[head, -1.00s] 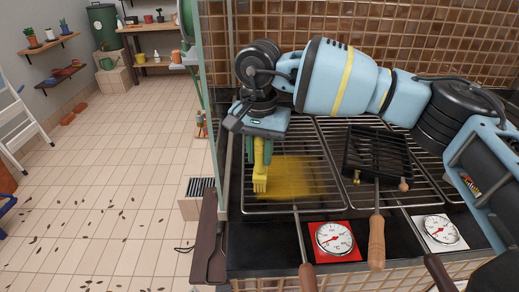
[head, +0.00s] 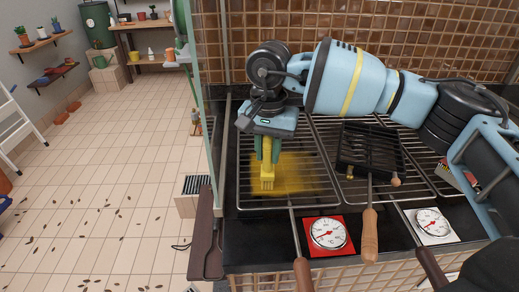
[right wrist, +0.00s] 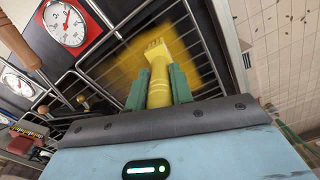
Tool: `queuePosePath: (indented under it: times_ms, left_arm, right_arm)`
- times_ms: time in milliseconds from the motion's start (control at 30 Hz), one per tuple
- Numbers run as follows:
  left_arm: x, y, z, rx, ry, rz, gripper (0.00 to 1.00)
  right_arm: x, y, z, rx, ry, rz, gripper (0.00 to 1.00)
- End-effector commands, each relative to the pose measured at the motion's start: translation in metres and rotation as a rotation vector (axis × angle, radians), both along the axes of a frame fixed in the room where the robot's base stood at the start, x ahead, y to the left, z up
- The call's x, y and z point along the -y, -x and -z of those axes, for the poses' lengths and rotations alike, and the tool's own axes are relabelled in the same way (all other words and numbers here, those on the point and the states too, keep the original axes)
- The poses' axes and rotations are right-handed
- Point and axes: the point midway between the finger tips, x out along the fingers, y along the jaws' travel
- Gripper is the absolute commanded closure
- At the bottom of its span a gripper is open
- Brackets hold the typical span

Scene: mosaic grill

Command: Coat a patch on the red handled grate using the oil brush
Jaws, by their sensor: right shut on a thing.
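My right gripper (head: 267,155) is shut on the yellow oil brush (head: 267,179), bristles pointing down. The brush is over the left part of the left grate (head: 318,201), which has a reddish-brown handle (head: 302,273). A blurry yellow oil patch (head: 305,173) covers the middle of this grate, and the brush is at its left side. The right wrist view shows the brush (right wrist: 158,72) between the green fingers, over the patch (right wrist: 122,72). I cannot tell whether the bristles touch the bars. My left gripper is not in view.
A black grill basket (head: 368,150) lies on the middle grate, right of the patch. A red-backed gauge (head: 328,233) and a white-backed gauge (head: 432,223) sit along the front. A glass pane (head: 212,100) stands left of the grill.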

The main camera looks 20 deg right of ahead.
Motion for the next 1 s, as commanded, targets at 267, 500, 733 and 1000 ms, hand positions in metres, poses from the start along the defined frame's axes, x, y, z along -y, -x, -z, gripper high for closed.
queuePosePath:
  times_ms: [267,500,733,1000]
  left_arm:
    - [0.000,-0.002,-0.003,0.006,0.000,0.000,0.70]
    - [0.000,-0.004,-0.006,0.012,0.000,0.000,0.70]
    - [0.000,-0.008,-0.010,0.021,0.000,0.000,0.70]
    - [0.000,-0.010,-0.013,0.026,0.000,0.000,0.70]
  right_arm:
    - [0.008,0.003,-0.001,0.000,0.000,-0.002,1.00]
    - [0.017,0.005,-0.001,0.000,0.000,0.002,1.00]
    - [0.034,0.010,0.000,0.001,0.001,0.000,1.00]
    - [0.045,0.013,0.000,0.001,0.000,-0.001,1.00]
